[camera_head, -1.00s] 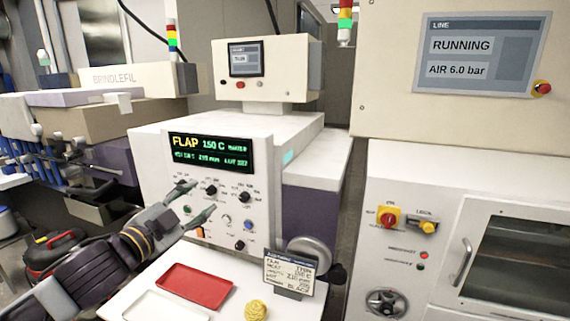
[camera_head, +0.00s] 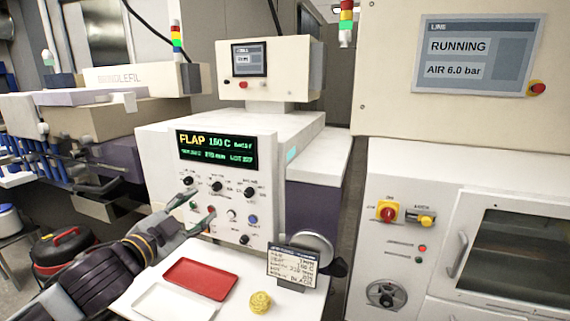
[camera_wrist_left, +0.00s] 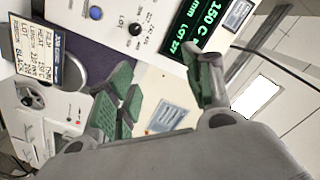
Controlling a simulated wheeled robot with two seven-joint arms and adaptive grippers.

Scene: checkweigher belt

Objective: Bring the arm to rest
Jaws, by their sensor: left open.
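My left gripper (camera_head: 196,213) is open and empty. It is in front of the knobs of the white control panel (camera_head: 262,190), above the left part of the white shelf. In the left wrist view its green-padded fingers (camera_wrist_left: 160,90) stand wide apart with nothing between them, and part of the panel shows beyond. Whether a fingertip touches the panel cannot be told. The panel's dark display (camera_head: 216,150) reads FLAP 150 C or 160 C, in yellow and green. My right gripper is not in view.
A large cabinet (camera_head: 400,170) stands at the right. A red and black canister (camera_head: 62,250) is at the lower left.

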